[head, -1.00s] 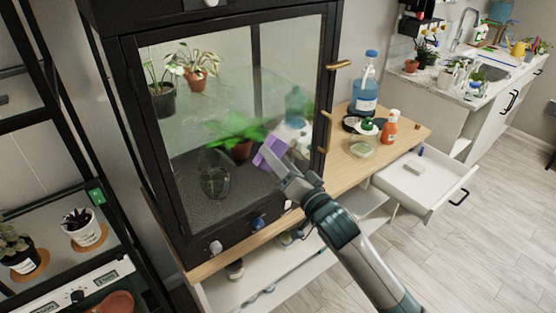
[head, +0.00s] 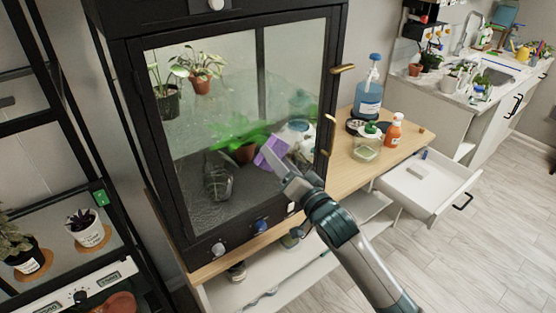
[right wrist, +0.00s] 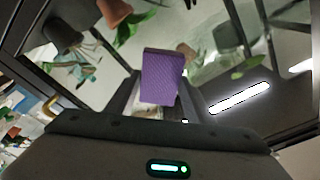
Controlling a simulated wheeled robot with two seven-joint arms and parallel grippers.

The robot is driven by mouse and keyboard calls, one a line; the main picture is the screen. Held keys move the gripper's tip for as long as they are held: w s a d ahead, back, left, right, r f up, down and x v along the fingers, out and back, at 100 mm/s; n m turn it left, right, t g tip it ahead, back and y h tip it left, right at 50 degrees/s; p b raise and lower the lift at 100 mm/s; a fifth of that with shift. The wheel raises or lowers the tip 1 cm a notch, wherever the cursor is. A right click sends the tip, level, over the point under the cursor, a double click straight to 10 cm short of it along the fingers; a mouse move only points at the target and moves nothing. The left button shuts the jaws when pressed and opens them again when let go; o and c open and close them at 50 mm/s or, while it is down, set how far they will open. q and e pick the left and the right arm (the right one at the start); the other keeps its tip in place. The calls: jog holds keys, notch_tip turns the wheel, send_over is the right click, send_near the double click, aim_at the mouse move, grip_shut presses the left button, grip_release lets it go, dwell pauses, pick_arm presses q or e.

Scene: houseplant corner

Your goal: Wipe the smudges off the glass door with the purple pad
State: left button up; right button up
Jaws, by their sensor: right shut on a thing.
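The glass door (head: 285,60) is the shut, black-framed front of a cabinet. A cloudy whitish haze shows on its pane, but I cannot pick out separate smudges from reflections. My right gripper (head: 272,160) is shut on the purple pad (head: 270,151) and holds it in front of the lower right part of the pane. I cannot tell for sure whether the pad touches the glass. In the right wrist view the purple pad (right wrist: 163,77) sits between the fingers, with the pane beyond it. My left gripper is not in view.
Potted plants (head: 205,84) stand behind the glass. Brass handles (head: 343,68) stick out at the door's right edge. A blue bottle (head: 369,93) and an orange bottle (head: 393,130) stand on the wooden top to the right, above an open white drawer (head: 425,184).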

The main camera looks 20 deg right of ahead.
jog(key=shift+w+d+p, duration=0.15)
jog(key=shift+w+d, duration=0.15)
jog(key=shift+d, duration=0.65)
jog(key=shift+w+d+p, duration=0.15)
jog(key=shift+w+d, duration=0.15)
jog(key=shift+d, duration=0.65)
jog(key=shift+d, duration=0.1)
jog(key=shift+w+d+r, duration=0.1)
jog(key=shift+w+d, duration=0.3)
jog(key=shift+d, duration=0.45)
jog(key=shift+w+d, duration=0.35)
jog(key=shift+d, duration=0.5)
jog(key=shift+d, duration=0.1)
jog(key=shift+w+d, duration=0.25)
jog(key=shift+d, duration=0.35)
jog(key=shift+w+d, duration=0.2)
jog(key=shift+d, duration=0.45)
jog(key=shift+w+d, duration=0.25)
jog(key=shift+d, duration=0.35)
jog(key=shift+p, duration=0.4)
